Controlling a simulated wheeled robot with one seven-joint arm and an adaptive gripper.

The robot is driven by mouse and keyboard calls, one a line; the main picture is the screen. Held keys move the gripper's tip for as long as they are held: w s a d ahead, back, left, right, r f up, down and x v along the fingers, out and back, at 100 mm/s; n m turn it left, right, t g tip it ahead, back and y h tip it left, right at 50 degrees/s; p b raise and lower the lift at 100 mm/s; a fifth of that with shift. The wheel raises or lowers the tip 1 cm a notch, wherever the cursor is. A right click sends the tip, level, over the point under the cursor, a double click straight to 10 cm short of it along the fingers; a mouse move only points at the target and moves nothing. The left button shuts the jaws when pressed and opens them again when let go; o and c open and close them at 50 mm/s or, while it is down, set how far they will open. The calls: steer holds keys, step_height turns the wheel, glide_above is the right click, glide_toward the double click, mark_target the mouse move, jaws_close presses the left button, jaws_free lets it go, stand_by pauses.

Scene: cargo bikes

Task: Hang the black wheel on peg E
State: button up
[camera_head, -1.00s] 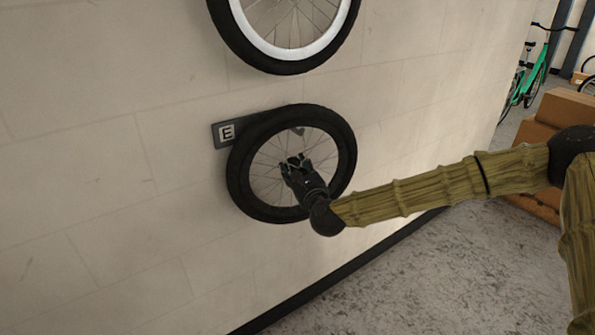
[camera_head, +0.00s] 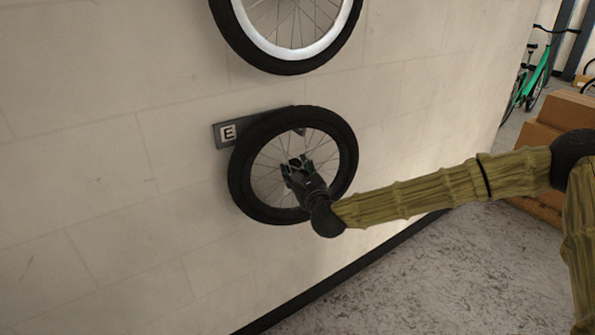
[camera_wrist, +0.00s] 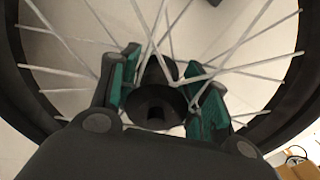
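The black wheel (camera_head: 240,185) is upright, flat along the wall, with its upper rim across the dark bracket marked E (camera_head: 228,132). The bracket's end (camera_head: 300,131) shows inside the rim near the top. Contact between rim and peg is hidden by the tyre. My gripper (camera_head: 297,163) is in front of the wheel's middle. In the wrist view its two green-padded fingers (camera_wrist: 165,92) stand apart on either side of the dark hub (camera_wrist: 156,104), with gaps beside it. The spokes run behind and around the fingers.
A white-rimmed wheel (camera_head: 290,62) is on the wall just above. Cardboard boxes (camera_head: 560,125) and a green bike (camera_head: 535,75) stand at the right. The wall to the left and the floor (camera_head: 400,285) below are clear.

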steer(key=o, duration=0.3)
steer(key=shift+o, duration=0.2)
